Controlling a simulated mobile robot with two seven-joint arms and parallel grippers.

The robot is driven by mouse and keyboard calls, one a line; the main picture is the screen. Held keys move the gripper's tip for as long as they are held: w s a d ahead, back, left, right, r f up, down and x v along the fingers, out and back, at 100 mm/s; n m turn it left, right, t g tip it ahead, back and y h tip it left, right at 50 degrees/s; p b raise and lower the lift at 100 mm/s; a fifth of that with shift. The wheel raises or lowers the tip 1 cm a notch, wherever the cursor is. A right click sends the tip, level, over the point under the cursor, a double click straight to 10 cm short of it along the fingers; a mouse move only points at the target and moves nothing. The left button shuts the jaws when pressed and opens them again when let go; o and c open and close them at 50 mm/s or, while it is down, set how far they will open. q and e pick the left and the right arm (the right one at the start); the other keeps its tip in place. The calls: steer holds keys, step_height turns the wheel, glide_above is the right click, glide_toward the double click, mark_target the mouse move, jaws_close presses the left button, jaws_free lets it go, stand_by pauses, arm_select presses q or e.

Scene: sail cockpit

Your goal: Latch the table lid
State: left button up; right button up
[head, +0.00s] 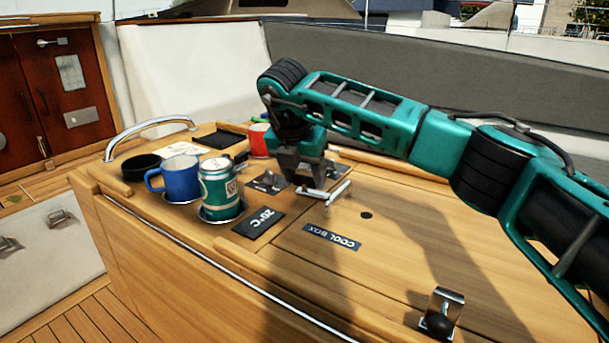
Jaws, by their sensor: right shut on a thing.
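The table lid (400,262) is a wooden panel with a dark COOL BOX label (332,237). It lies flat in the table top. A small metal latch (338,191) sits at the lid's left edge, on or beside the seam. My right gripper (312,190) comes down from above and is shut on the latch. Its fingers hide part of the latch, so I cannot tell whether it is engaged. A second metal fitting with a black knob (440,318) stands at the lid's near right edge. My left gripper is not in view.
A green can (220,190) and a blue mug (181,178) stand left of my gripper. A red cup (259,140) is behind. A dark 20°C plate (260,222) lies nearby. A curved metal rail (150,127) borders the table's left end.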

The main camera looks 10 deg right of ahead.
steer(key=shift+m+h, duration=0.3)
steer(key=shift+m, duration=0.6)
steer(key=shift+g, duration=0.3)
steer(key=o, duration=1)
steer(key=shift+o, duration=0.2)
steer(key=v, duration=1.3)
steer(key=shift+p, duration=0.3)
steer(key=shift+a, duration=0.1)
